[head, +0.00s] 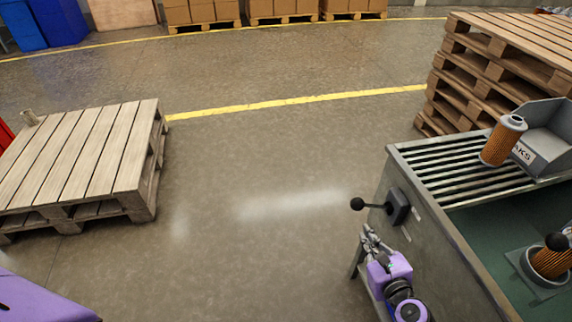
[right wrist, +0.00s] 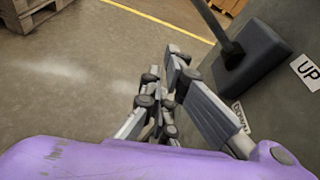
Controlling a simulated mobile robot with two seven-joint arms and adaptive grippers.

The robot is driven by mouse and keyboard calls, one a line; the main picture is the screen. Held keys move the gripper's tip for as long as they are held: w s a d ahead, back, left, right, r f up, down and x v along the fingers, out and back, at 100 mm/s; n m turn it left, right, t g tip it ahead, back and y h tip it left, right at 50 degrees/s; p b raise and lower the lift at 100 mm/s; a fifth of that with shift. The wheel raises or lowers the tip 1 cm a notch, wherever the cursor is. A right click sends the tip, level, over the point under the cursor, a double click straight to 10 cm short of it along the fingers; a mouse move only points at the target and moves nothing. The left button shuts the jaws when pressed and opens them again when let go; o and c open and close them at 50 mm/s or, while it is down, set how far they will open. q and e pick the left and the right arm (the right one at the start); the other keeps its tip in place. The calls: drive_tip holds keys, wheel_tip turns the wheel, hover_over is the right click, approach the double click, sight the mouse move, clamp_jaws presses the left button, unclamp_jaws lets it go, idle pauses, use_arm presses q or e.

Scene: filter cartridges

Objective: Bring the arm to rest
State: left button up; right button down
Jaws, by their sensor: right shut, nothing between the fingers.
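My right gripper (head: 370,238) is low beside the left side of the metal bench (head: 436,240), below the lever. Its fingers are shut with nothing between them; they also show in the right wrist view (right wrist: 160,85). The lever (head: 358,204) has a black knob and sticks out from a dark housing on the bench side. That housing (right wrist: 255,58) is close to the fingers in the right wrist view, with "UP" and "DOWN" labels. A purple part of my left arm (head: 40,300) shows at the lower left; its gripper is out of view.
An orange filter cartridge (head: 497,146) stands on the bench's slatted rack (head: 450,165), beside a grey bin (head: 553,135). Another cartridge (head: 550,263) sits in a holder. A wooden pallet (head: 85,155) lies left and stacked pallets (head: 480,80) stand behind. The floor between is clear.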

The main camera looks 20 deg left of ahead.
drive_tip(key=s+d+r+n, duration=0.3)
drive_tip(key=s+n, duration=0.2)
drive_tip(key=n, duration=0.2)
drive_tip(key=s+d+f+n+g+h, duration=0.3)
drive_tip(key=s+n, duration=0.4)
drive_tip(key=s, duration=0.6)
drive_tip(key=s+d+f+n+g+h, duration=0.15)
drive_tip(key=s+d+f+n, duration=0.45)
drive_tip(key=s, duration=0.7)
drive_tip(key=s+d+f+n+g+h, duration=0.1)
drive_tip(key=s+d+f+n+h, duration=0.25)
drive_tip(key=s+n, duration=0.75)
use_arm(q)
drive_tip(key=w+r+t+p, duration=0.1)
drive_tip(key=w+r+p, duration=0.2)
drive_tip(key=r+p, duration=0.3)
drive_tip(key=w+r+p, duration=0.3)
drive_tip(key=r+p, duration=0.4)
drive_tip(key=shift+w+r+t, duration=0.3)
drive_tip(key=shift+w+t, duration=0.05)
drive_tip(key=shift+t, duration=0.05)
use_arm(e)
wheel_tip(320, 180, up, 13)
drive_tip(key=w+m+t, duration=0.1)
drive_tip(key=w+m, duration=0.1)
drive_tip(key=shift+m+y, duration=0.4)
